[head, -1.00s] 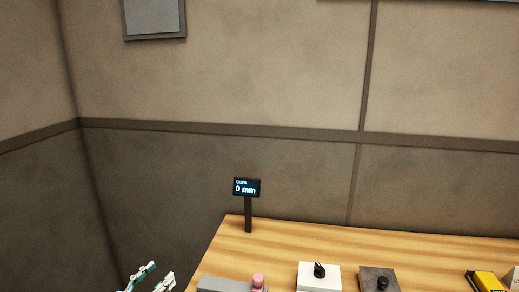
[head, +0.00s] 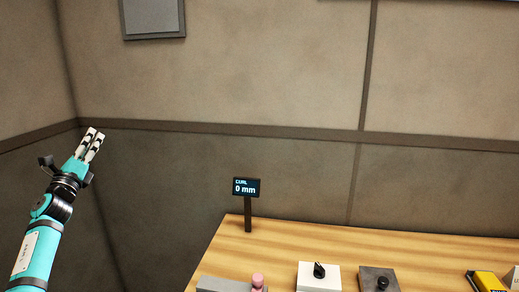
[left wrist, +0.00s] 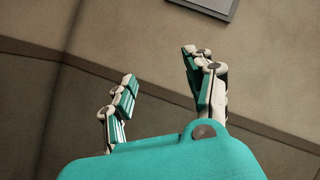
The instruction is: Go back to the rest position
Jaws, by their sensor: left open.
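My left gripper (head: 94,136) is raised at the left of the head view, in front of the wall and clear of the table. Its fingers point up. In the left wrist view the two fingers of the left gripper (left wrist: 160,72) stand apart with nothing between them, so it is open and empty. My right gripper is in neither view now.
A wooden table (head: 300,243) fills the lower right. On it stand a small display (head: 246,187) reading "CURL 0 mm", a white box with a black knob (head: 319,271), a dark box with a knob (head: 378,279), a pink-topped part (head: 257,280) and a yellow item (head: 488,281).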

